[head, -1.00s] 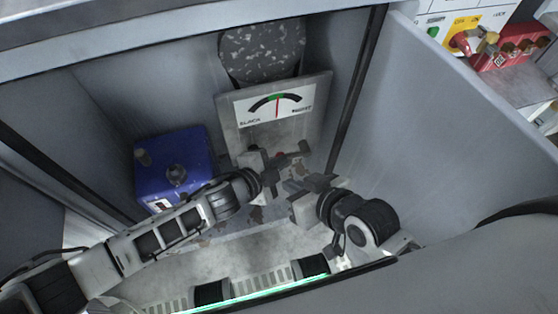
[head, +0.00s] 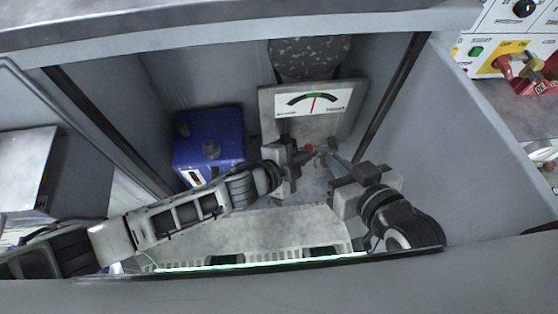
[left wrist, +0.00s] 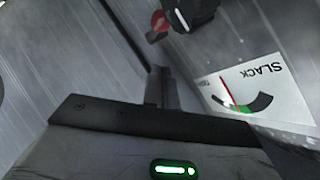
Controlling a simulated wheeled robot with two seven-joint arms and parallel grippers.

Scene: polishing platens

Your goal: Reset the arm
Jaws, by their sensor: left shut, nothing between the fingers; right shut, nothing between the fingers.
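My left gripper (head: 309,157) reaches into the grey cabinet from the left. Its fingers are shut and empty, beside a small red knob (head: 309,148) in front of the tension gauge plate (head: 335,126). In the left wrist view the closed fingers (left wrist: 160,88) point toward the metal surface, with the red knob (left wrist: 158,25) and the upside-down gauge marked SLACK (left wrist: 240,95) beyond. My right gripper (head: 334,164) comes in from the right, shut and empty, its fingertips a short way from the left gripper's. Whether the left fingers touch the knob is hidden.
A blue box (head: 209,140) stands left of the gauge plate. A dark speckled cylinder (head: 309,57) is behind the plate. Cabinet walls (head: 460,150) close in both sides, and a front edge with a green strip (head: 260,263) lies below my arms. A control panel (head: 500,48) is outside, upper right.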

